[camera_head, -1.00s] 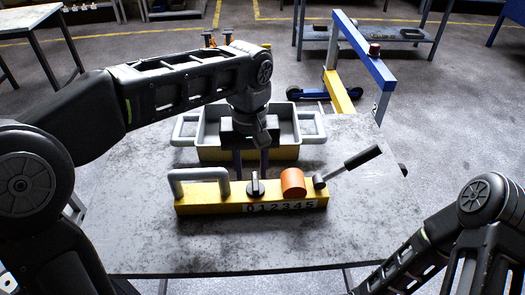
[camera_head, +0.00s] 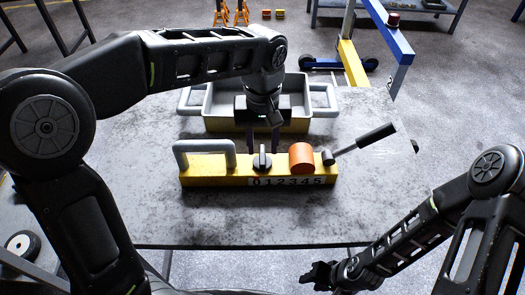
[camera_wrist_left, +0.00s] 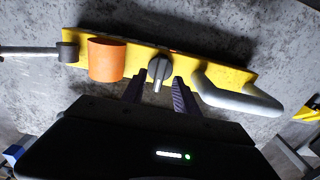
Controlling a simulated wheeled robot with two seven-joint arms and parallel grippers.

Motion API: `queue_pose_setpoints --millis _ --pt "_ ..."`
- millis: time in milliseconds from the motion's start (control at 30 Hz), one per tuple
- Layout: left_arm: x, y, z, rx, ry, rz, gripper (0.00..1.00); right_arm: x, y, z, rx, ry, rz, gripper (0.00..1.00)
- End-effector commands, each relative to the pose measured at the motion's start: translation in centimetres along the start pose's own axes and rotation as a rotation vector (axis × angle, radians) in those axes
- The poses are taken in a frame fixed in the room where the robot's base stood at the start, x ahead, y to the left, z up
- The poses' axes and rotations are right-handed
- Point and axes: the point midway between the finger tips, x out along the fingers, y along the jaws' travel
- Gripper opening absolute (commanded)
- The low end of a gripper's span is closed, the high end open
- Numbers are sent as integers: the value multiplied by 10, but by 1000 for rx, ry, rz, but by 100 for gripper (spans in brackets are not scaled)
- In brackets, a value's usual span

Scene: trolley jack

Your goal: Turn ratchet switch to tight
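The ratchet switch, a black knob with a light pointer line (camera_head: 262,161), sits on the yellow jack body (camera_head: 205,175), between the grey handle and the orange cylinder. My left gripper (camera_head: 264,143) reaches down just behind the knob. In the left wrist view the knob (camera_wrist_left: 159,70) shows between the tips of my left gripper (camera_wrist_left: 158,92), whose two fingers are open with gaps on both sides. The pointer line runs roughly up and down there. My right gripper (camera_head: 325,276) hangs low at the bottom, off the table's front edge; its opening is unclear.
The jack body carries a grey handle (camera_head: 183,160), an orange cylinder (camera_head: 302,158) and a lever with a black grip (camera_head: 376,136) tilted up right. A grey tray (camera_head: 220,110) stands behind. The table front (camera_head: 230,225) is clear.

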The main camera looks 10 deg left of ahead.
Motion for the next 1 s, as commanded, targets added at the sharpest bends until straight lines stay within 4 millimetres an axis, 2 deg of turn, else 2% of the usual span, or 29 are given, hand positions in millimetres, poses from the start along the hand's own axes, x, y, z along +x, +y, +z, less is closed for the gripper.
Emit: queue_pose_setpoints --millis 100,200,533,1000 --pt "18 -1 0 0 -2 -2 36 0 0 0 0 0 0 36" --pt "27 -1 0 -1 -2 -1 36 0 0 0 0 0 0 36" --pt "32 0 0 -1 0 0 36 1 0 0 0 0 0 36" --pt "31 0 0 -1 0 0 0 0 0 0 0 0 0 36"
